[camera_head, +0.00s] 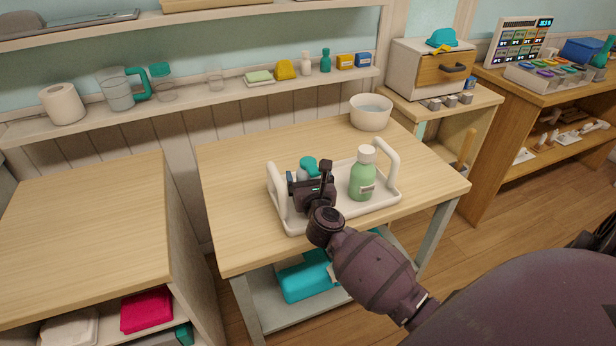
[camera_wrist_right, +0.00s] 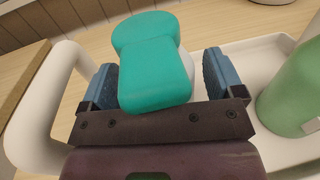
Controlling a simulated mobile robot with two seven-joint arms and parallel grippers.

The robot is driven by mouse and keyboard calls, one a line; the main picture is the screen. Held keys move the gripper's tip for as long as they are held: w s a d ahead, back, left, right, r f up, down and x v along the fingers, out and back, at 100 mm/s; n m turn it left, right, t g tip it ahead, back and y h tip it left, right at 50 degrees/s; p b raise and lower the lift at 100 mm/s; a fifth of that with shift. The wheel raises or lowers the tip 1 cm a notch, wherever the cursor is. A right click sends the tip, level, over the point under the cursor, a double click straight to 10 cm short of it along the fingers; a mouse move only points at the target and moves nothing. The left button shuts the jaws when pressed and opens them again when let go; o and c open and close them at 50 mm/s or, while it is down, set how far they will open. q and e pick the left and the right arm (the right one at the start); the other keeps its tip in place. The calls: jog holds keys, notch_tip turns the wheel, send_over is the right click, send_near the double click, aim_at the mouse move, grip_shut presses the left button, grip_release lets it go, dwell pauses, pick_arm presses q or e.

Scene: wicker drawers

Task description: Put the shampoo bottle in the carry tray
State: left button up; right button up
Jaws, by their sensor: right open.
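The white carry tray (camera_head: 345,211) with two upright loop handles stands on the wooden table. A green bottle with a white cap (camera_head: 362,179) stands upright in its right part. It also shows at the right edge of the right wrist view (camera_wrist_right: 293,95). A teal-topped item (camera_head: 309,165) is at the tray's left part, and its lower part is mostly hidden. My right gripper (camera_head: 311,184) is over the tray's left part, open, with the teal top between its blue-padded fingers in the wrist view (camera_wrist_right: 157,82). Gaps show beside it. My left gripper is out of view.
A white bowl (camera_head: 371,112) stands at the table's back right corner. A wall shelf (camera_head: 225,94) behind holds a paper roll, a jug and small bottles. A lower wooden cabinet (camera_head: 80,225) is at left. The table's left part is clear.

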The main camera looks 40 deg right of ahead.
jog(key=shift+r, duration=0.1)
jog(key=shift+s+a, duration=0.1)
jog(key=shift+s, duration=0.05)
jog(key=v, duration=1.1)
jog(key=shift+s+p, duration=0.15)
jog(key=shift+p, duration=0.25)
jog(key=shift+s+a, duration=0.15)
jog(key=s+a+f+n+y, duration=0.3)
jog(key=s+n+y, duration=0.15)
jog(key=n, duration=0.95)
jog(key=s+a+f+n+y, duration=0.2)
jog(key=s+a+n+y, duration=0.25)
jog(key=n, duration=0.95)
jog(key=s+d+f+n+g+h, duration=0.2)
jog(key=s+f+n+g, duration=0.3)
jog(key=s+f+n, duration=0.4)
jog(key=shift+s+f+n+g, duration=0.35)
jog(key=shift+s+n, duration=0.3)
jog(key=shift+n, duration=1.85)
